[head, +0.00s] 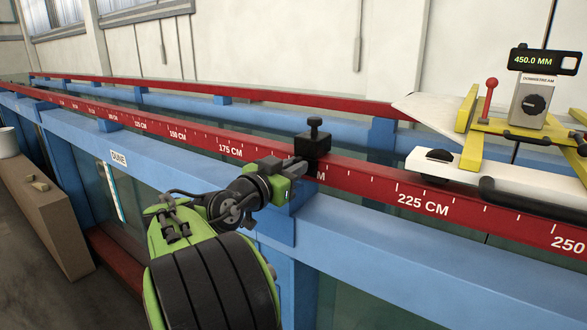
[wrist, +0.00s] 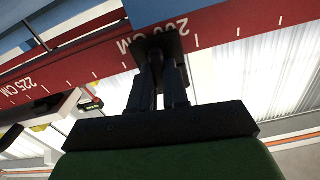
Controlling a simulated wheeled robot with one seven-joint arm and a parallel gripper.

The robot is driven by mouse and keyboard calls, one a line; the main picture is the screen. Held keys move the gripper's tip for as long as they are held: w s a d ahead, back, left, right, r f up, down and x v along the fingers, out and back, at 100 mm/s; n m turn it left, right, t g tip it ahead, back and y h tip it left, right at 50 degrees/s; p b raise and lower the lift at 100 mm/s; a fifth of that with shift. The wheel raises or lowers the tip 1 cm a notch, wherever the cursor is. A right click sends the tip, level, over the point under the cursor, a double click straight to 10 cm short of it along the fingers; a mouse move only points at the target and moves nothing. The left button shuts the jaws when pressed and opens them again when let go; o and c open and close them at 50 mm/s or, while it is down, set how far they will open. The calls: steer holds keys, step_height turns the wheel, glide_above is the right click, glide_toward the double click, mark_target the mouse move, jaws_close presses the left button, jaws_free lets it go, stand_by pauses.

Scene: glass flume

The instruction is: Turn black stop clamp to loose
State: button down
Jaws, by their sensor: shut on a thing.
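The black stop clamp (head: 313,144) sits on the near red rail, around the 200 CM mark, with a knob standing up on its top. My gripper (head: 299,166) reaches it from the near side, just below the block. In the wrist view, the two dark fingers (wrist: 159,62) are close together, with their tips at the clamp's dark body (wrist: 172,42). My gripper is shut on a part of the clamp. The gripped part is mostly hidden by the fingers, and the clamp's tightness cannot be told.
The red scale rail (head: 375,183) runs along the blue flume frame (head: 350,226). To the right, a white carriage (head: 445,168) with yellow bars carries a display (head: 545,60) reading 450.0 MM. A brown case (head: 42,215) stands at the left.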

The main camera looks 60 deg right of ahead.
steer(key=shift+w+f+n+p, duration=0.15)
steer(key=shift+n+p, duration=1.2)
steer(key=shift+n, duration=2.1)
steer(key=shift+w+n+p, duration=0.1)
steer(key=shift+n+p, duration=1.25)
steer(key=shift+n, duration=2.1)
steer(key=c, duration=1.1)
jaws_free()
